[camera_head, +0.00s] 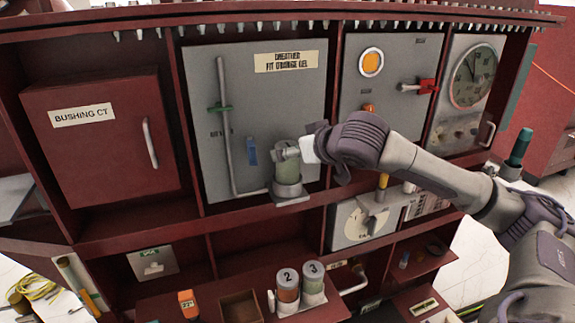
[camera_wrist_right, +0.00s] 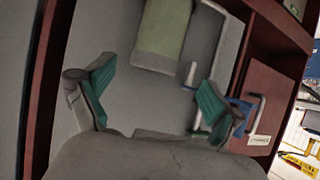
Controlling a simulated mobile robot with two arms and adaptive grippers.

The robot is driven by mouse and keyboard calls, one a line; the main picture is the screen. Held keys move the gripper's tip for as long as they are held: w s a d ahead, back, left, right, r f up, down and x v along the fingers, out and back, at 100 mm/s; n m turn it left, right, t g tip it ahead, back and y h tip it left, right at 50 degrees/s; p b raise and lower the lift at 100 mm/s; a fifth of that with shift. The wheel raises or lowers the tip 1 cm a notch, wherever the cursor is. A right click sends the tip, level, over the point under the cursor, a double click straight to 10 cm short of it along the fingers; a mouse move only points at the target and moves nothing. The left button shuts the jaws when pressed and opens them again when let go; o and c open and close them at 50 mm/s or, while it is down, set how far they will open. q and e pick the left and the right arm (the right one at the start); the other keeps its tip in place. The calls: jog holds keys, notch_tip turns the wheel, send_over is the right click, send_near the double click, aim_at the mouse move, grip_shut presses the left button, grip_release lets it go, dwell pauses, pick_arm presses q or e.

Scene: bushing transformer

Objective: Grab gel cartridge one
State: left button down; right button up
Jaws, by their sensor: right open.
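A pale green cartridge (camera_head: 287,168) stands upright in a grey holder (camera_head: 288,190) on the breather panel. No number shows on it. In the right wrist view a pale green cylinder (camera_wrist_right: 163,32), cut off by the top edge, lies beyond my fingertips. My right gripper (camera_head: 304,150) is at the cartridge's upper right side in the head view. In the wrist view its green-padded fingers (camera_wrist_right: 156,84) are spread apart with nothing between them. I cannot tell whether a finger touches the cartridge. My left gripper is not in view.
Cartridges marked 2 (camera_head: 288,288) and 3 (camera_head: 313,280) stand on the lower shelf beside an open brown box (camera_head: 240,306). A grey pipe (camera_head: 226,125) with a green valve handle runs left of the holder. Cabinet dividers and a shelf edge frame the panel.

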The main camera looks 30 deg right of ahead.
aim_at(289, 146)
jog(key=x, duration=0.1)
jog(key=p+x, duration=0.1)
jog(key=x, duration=0.1)
jog(key=p+x, duration=0.1)
jog(key=shift+w+d+r, duration=0.25)
jog(key=shift+w+d, duration=0.1)
jog(key=shift+w, duration=0.1)
jog(key=shift+w+f, duration=0.2)
jog(key=shift+w, duration=0.1)
jog(key=shift+s, duration=0.15)
jog(key=c, duration=1.7)
jog(key=shift+r, duration=0.1)
grip_shut()
